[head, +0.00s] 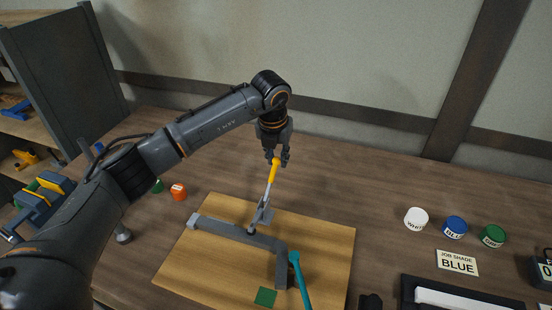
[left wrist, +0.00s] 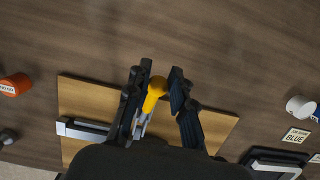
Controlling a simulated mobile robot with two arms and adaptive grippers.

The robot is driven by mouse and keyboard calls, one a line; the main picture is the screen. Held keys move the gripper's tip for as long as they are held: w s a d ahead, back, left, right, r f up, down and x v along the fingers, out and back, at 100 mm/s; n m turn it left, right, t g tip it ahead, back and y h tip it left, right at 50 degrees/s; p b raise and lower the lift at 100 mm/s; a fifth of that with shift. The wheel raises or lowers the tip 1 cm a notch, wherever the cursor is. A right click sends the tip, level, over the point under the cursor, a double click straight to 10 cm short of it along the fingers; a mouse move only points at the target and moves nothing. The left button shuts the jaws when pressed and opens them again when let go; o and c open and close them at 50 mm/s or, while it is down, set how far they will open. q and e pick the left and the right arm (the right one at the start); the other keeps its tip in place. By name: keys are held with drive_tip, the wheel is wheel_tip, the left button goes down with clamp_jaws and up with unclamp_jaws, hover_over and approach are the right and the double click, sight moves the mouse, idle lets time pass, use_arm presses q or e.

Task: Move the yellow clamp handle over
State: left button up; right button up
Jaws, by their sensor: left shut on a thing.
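The yellow clamp handle (head: 274,170) stands nearly upright, tilted slightly, on a grey metal toggle clamp (head: 263,213). The clamp is mounted by a grey chair frame piece (head: 236,232) on a light wooden board (head: 327,237). My left gripper (head: 276,160) reaches down from above with its fingers around the top of the yellow handle. In the left wrist view the yellow handle (left wrist: 154,93) lies between the two dark fingers (left wrist: 157,84), close to the left finger. My right gripper is not clearly seen.
A teal tool (head: 300,278) and a green square (head: 265,297) are on the board. White (head: 416,219), blue (head: 455,227) and green (head: 493,235) pots stand at right, near a card reading BLUE (head: 457,263). An orange pot (head: 178,192) stands left. The table behind the board is clear.

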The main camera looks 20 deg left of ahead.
use_arm(q)
drive_tip(key=shift+w+f, duration=0.15)
drive_tip(key=shift+f, duration=0.1)
drive_tip(key=shift+w+b+x, duration=0.2)
drive_tip(key=shift+b+x, duration=0.95)
drive_tip(key=shift+x, duration=0.25)
drive_tip(key=shift+r, duration=0.1)
drive_tip(key=o, duration=0.9)
